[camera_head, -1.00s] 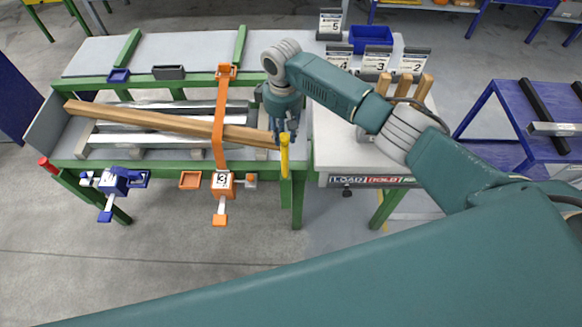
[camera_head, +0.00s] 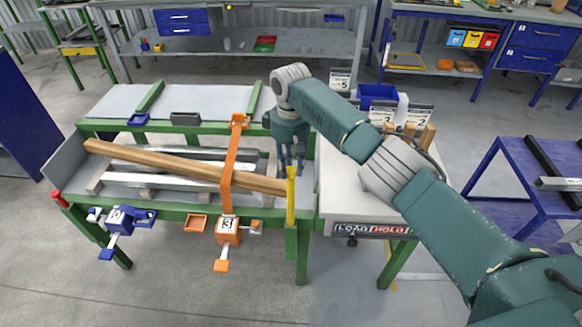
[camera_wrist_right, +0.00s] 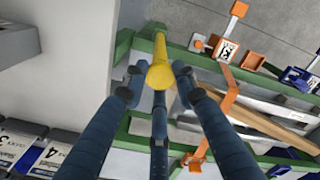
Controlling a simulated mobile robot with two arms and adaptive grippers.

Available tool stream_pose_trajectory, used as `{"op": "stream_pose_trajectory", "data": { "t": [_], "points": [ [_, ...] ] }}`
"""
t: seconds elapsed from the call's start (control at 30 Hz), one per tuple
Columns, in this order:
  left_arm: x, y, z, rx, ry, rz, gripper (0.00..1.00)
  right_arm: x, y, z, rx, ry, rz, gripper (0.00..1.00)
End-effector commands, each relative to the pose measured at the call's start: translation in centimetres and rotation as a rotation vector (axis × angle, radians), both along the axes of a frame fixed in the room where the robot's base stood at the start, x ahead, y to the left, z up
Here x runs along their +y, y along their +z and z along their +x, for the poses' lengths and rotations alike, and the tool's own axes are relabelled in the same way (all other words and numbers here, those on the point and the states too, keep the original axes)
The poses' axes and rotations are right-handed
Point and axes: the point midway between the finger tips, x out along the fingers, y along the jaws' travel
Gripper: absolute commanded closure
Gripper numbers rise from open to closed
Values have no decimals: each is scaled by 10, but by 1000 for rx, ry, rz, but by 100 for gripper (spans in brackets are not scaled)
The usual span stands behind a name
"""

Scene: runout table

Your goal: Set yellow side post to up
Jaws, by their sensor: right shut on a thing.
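The yellow side post (camera_head: 291,198) stands upright at the right end of the runout table's green front rail, above a green leg. In the wrist view the yellow side post (camera_wrist_right: 160,73) is seen from its top end, between my fingers. My right gripper (camera_head: 290,166) comes down from above and behind it and is shut on its upper part. In the wrist view my right gripper (camera_wrist_right: 156,84) has its dark fingers around the post. My left gripper is not in view.
A wooden beam (camera_head: 160,160) lies slanted across the table under an orange strap (camera_head: 230,165); its right end is near the post. A blue clamp (camera_head: 121,218) and an orange clamp (camera_head: 228,231) sit on the front rail. A grey bench (camera_head: 345,180) stands right.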

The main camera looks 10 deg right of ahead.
Motion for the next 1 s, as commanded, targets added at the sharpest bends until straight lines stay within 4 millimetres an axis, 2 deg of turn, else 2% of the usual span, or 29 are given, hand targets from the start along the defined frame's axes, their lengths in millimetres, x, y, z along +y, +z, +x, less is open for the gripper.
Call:
{"op": "stream_pose_trajectory", "data": {
  "t": [0.07, 0.33, 0.47, 0.57, 0.8, 1.0],
  "points": [
    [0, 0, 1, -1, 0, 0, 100, 0, -1, -1, 3, 0, -1, 64],
    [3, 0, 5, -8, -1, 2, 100, 0, 0, 0, 0, -1, 0, 64],
    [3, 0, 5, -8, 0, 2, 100, 0, 8, 1, -3, 0, 1, 64],
    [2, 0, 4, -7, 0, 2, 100, 0, 24, 1, -4, 0, 1, 64],
    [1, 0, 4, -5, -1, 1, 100, 0, 76, 1, -3, 0, 1, 64],
    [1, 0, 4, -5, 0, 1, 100, 0, 108, 0, 0, 0, 0, 64]
  ]
}}
